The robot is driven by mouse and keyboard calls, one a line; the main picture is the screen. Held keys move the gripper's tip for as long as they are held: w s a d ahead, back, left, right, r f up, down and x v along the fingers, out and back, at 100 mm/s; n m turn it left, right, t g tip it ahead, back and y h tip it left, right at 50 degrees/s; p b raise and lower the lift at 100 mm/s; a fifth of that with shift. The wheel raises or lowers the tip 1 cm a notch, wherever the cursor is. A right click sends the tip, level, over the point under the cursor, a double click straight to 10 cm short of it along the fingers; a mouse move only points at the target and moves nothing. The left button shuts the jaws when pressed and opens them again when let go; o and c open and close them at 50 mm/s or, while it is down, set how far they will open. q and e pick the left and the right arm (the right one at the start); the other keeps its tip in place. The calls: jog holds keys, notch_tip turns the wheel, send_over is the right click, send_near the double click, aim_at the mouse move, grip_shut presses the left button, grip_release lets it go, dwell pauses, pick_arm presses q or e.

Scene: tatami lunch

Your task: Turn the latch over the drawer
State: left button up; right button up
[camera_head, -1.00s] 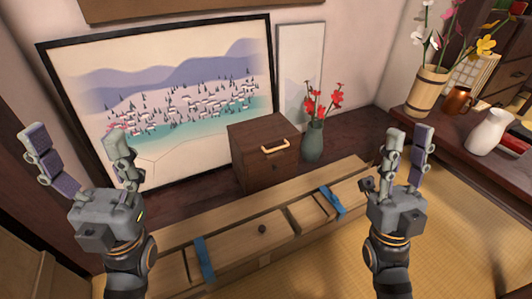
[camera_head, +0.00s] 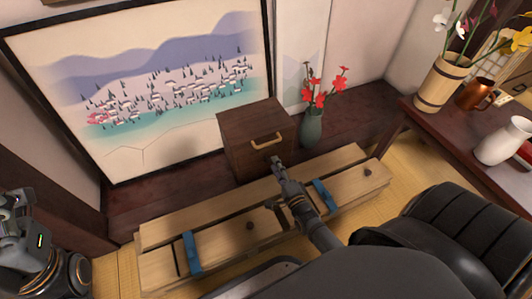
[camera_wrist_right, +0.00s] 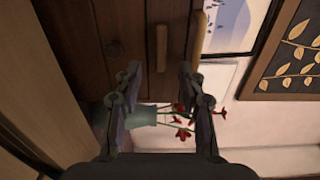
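A dark brown wooden box with a drawer (camera_head: 240,145) stands against the back wall in the head view. My left gripper (camera_head: 15,205) is at the left edge, fingers partly cut off.
A long pale wooden chest with blue straps (camera_head: 190,252) lies below my right arm, in front of the box. A grey-green vase with red flowers (camera_head: 311,130) stands close to the box's right. A framed landscape (camera_head: 150,140) leans behind. A dark table (camera_head: 460,140) is at right.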

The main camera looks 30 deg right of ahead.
aim_at(267, 150)
jog(key=w+b, duration=0.1)
jog(key=w, duration=0.2)
jog(key=w+b, duration=0.1)
jog(key=w, duration=0.2)
jog(key=shift+w+d, duration=0.2)
jog(key=shift+w, duration=0.2)
grip_shut()
